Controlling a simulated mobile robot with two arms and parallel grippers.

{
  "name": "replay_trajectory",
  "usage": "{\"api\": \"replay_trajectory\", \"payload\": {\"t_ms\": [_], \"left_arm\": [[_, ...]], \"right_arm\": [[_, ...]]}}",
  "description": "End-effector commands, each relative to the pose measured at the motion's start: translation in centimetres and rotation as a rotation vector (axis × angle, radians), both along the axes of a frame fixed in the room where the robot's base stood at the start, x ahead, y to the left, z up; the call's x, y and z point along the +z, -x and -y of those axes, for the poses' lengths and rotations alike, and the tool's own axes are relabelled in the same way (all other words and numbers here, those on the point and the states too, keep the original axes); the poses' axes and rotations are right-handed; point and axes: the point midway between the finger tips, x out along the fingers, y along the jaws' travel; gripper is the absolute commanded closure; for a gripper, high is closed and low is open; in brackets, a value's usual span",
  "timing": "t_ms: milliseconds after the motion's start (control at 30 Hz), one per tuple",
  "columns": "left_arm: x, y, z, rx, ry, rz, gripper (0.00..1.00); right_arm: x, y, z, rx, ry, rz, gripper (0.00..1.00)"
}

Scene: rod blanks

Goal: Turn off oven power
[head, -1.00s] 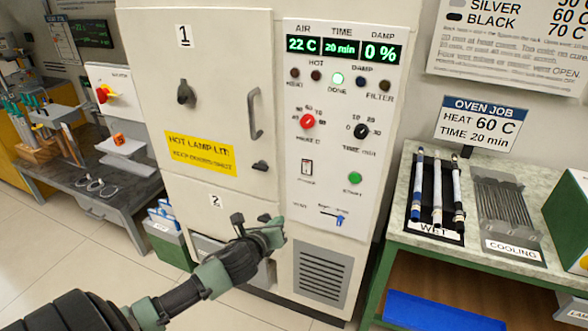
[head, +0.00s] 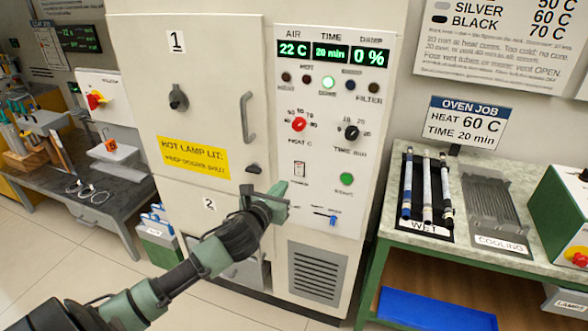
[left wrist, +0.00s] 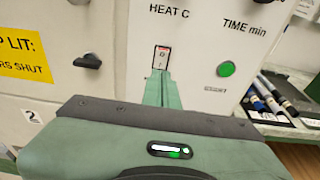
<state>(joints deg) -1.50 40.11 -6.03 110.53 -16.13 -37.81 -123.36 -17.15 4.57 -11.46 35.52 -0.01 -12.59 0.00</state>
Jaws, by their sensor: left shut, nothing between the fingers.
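The oven (head: 190,90) stands in the middle of the head view. Its control panel (head: 330,145) shows AIR 22 C, TIME 20 min and DAMP 0 %, and the DONE lamp is lit green. The small power rocker switch (head: 299,169) sits low on the panel, left of the green button (head: 346,179). The switch also shows in the left wrist view (left wrist: 161,58). My left gripper (head: 278,190) is shut and empty, its tips just below and left of the switch. In the left wrist view the fingers (left wrist: 160,88) point up at the switch; contact cannot be told. My right gripper is out of view.
A red knob (head: 299,125), a black knob (head: 352,132) and a blue slider (head: 333,220) are close by on the panel. The door handle (head: 248,117) sticks out at left. A bench (head: 390,228) with rods stands at right.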

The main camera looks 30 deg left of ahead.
Motion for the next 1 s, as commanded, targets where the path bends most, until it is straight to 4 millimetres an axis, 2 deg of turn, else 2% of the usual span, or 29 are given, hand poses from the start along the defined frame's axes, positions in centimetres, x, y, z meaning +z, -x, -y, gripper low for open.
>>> {"api": "replay_trajectory", "payload": {"t_ms": [33,200,433,633,1000], "left_arm": [[0.0,-1.2,-0.3,0.002,0.004,0.002,1.00],[-0.7,-4.8,-1.1,0.003,0.004,0.002,1.00],[-0.7,-8.4,-2.0,0.001,0.003,0.001,1.00],[-0.7,-9.8,-2.3,-0.001,0.002,0.000,1.00],[-0.6,-9.9,-2.3,-0.001,0.000,-0.001,1.00]], "right_arm": [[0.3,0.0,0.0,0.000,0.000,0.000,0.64],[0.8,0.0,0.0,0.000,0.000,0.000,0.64],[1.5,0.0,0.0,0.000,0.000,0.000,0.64],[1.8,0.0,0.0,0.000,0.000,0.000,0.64],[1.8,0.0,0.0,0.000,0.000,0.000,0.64]]}}
